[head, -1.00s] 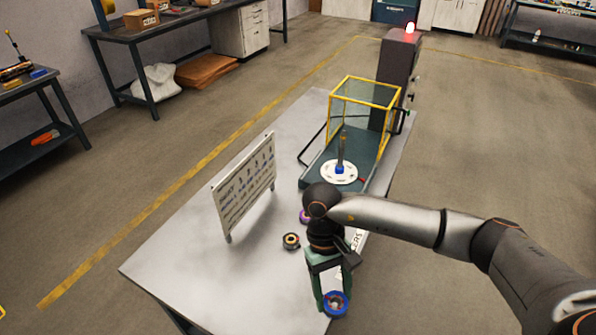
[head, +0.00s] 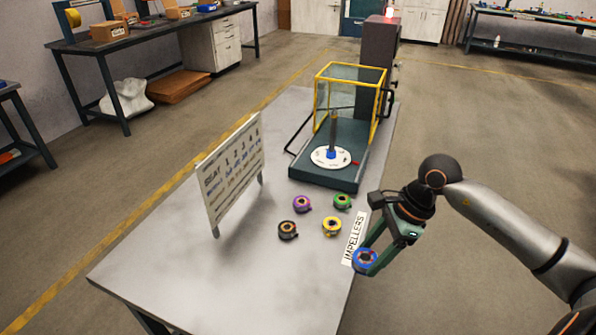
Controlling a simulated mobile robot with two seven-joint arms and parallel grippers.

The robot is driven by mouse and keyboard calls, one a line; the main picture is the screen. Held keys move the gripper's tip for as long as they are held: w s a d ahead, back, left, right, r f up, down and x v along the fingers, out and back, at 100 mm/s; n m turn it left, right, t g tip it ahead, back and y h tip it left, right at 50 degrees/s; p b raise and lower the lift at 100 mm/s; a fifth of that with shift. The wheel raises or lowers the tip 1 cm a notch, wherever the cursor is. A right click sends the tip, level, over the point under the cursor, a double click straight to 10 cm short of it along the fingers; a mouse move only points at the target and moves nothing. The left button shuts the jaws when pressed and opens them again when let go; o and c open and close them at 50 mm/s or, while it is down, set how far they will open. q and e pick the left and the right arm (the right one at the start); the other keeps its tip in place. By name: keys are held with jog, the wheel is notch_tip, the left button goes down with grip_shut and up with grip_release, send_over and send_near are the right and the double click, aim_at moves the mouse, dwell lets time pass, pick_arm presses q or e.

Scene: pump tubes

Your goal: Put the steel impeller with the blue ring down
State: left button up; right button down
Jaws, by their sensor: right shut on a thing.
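The steel impeller with the blue ring (head: 365,260) is between the fingertips of my right gripper (head: 367,257), which is shut on it. It shows at the right edge of the table, by the lower end of the white IMPELLERS label (head: 354,238). I cannot tell whether it touches the table. My left gripper is not in view.
Impellers with purple (head: 302,203), green (head: 343,201), yellow (head: 331,226) and dark orange-brown (head: 288,230) rings stand left of the label. The assay board (head: 232,172) stands at the table's left. Behind is the rig with a yellow-framed guard (head: 318,92). The front table (head: 215,285) is clear.

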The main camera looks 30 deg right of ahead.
jog(key=d+m+t+h+b, duration=0.2)
jog(key=d+m+b, duration=0.2)
jog(key=m, duration=0.2)
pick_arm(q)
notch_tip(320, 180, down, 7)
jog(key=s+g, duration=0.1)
pick_arm(e)
jog(key=m, duration=0.2)
send_near(317, 260)
jog(key=shift+w+a+f+b, duration=0.2)
jog(key=shift+w+f+b, duration=0.05)
jog(key=shift+w+f, duration=0.15)
jog(key=shift+w+a+f+b, duration=0.2)
jog(key=shift+w+f, duration=0.05)
jog(key=shift+f, duration=0.2)
jog(key=x, duration=0.2)
jog(key=b+x, duration=0.1)
jog(key=shift+s+d+f, duration=0.1)
jog(key=shift+s+f, duration=0.05)
jog(key=shift+f, duration=0.3)
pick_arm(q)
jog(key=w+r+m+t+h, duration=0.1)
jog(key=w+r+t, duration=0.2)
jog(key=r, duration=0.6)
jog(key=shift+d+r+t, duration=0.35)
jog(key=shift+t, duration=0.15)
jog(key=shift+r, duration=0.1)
pick_arm(e)
jog(key=shift+f, duration=0.1)
